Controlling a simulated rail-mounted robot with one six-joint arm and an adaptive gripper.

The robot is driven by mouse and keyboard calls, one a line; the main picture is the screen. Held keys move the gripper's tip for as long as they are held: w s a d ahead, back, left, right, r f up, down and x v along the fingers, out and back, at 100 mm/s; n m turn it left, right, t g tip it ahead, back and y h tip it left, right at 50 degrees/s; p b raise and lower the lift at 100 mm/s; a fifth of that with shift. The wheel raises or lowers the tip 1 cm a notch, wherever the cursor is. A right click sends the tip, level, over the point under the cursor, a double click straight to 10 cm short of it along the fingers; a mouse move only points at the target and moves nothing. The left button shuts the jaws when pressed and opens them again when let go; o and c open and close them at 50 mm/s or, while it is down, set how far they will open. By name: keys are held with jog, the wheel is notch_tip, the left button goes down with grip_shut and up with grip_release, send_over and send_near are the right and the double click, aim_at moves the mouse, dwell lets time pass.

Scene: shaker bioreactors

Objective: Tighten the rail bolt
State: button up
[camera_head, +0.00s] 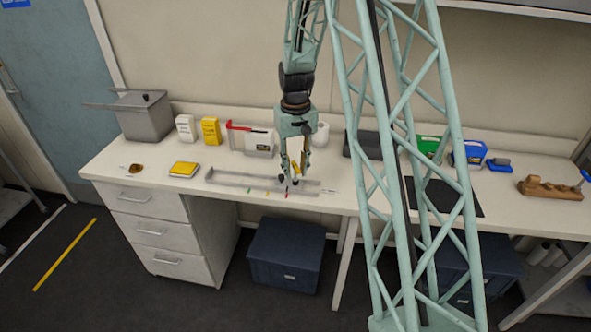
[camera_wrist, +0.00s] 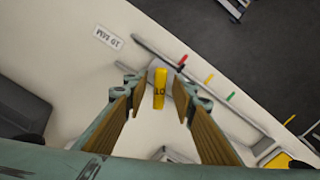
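A grey rail (camera_head: 240,181) lies along the front of the bench; it also shows in the wrist view (camera_wrist: 215,92). Small green, yellow and red marks sit along its front edge. A yellow piece marked "10" (camera_wrist: 160,88) stands over a round grey part (camera_wrist: 153,70) at the rail's end in the wrist view. The yellow piece also shows in the head view (camera_head: 297,169). My gripper (camera_head: 293,176) points down over the rail's right part, fingers apart on either side of the yellow piece, with gaps visible. The bolt itself I cannot make out clearly.
A grey bin (camera_head: 146,118), white box (camera_head: 186,128), yellow box (camera_head: 210,130), yellow pad (camera_head: 184,169) and red-handled item (camera_head: 240,126) stand left. A black mat (camera_head: 445,197) and wooden block (camera_head: 549,188) lie right.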

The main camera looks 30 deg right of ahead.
jog(key=shift+r, duration=0.15)
notch_tip(320, 180, up, 11)
jog(key=shift+f, duration=0.2)
jog(key=shift+r, duration=0.55)
dwell(0.7)
